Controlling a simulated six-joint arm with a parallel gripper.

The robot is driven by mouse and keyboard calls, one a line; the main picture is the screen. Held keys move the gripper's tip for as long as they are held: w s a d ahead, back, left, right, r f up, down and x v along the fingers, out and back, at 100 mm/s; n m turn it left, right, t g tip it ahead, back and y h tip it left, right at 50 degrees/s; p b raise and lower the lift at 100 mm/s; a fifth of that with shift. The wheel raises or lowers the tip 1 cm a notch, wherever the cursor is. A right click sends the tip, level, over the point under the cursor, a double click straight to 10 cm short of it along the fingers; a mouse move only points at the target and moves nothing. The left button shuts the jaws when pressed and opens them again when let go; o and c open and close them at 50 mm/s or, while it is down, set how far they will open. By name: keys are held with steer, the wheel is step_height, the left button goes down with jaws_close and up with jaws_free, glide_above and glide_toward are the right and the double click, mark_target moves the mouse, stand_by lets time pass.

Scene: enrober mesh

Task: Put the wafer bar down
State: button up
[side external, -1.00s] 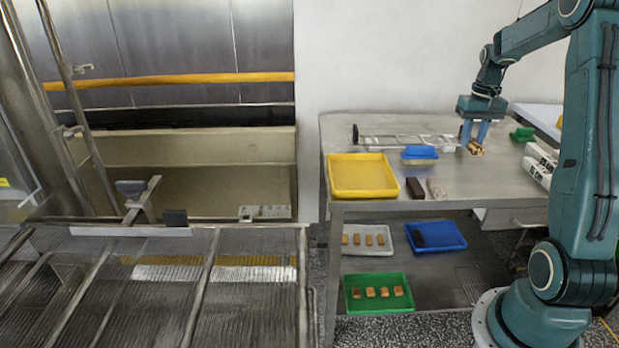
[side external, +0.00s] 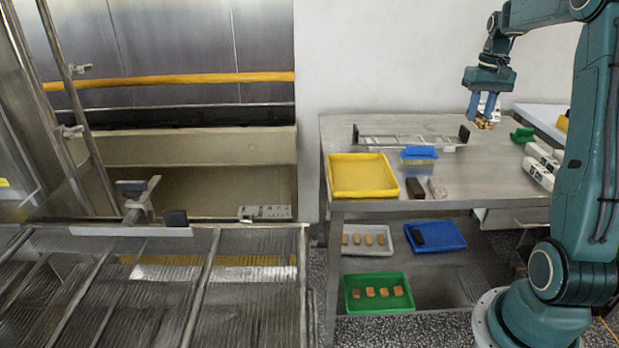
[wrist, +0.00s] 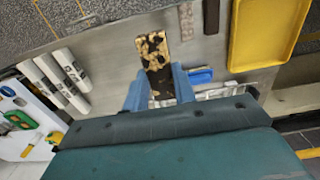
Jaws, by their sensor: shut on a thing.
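My gripper (side external: 484,112) is shut on the wafer bar (side external: 484,123) above the back right of the steel table (side external: 470,185). In the wrist view the wafer bar (wrist: 155,52) is a long piece with a mottled gold and dark brown face, held by one end between the blue fingers (wrist: 160,88) and sticking out beyond them. In the side view the bar is small and partly hidden by the fingers. I cannot tell whether it touches the tabletop.
A yellow tray (side external: 361,178), a dark brown bar (side external: 415,188), a pale speckled bar (side external: 437,187) and a blue-lidded box (side external: 419,154) stand on the table. A metal frame (side external: 400,139) lies at the back. White rolls (side external: 541,165) and a green object (side external: 522,134) are at the right.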

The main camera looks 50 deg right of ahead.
steer(key=w+a+r+n, duration=0.2)
steer(key=w+a+n, duration=0.2)
steer(key=w+a, duration=0.8)
steer(key=w+a+r+n, duration=0.1)
steer(key=w+a+n, duration=0.3)
steer(key=a, duration=0.9)
steer(key=w+a+r+n, duration=0.25)
steer(key=w+a, duration=0.25)
steer(key=a, duration=0.8)
steer(key=s+a+n, duration=0.1)
steer(key=a+n, duration=0.2)
steer(key=a, duration=0.7)
steer(key=n, duration=0.5)
glide_above(239, 282)
steer(key=shift+m, duration=0.25)
step_height(239, 282, down, 14)
steer(key=shift+r, duration=0.25)
steer(key=shift+f, duration=2.1)
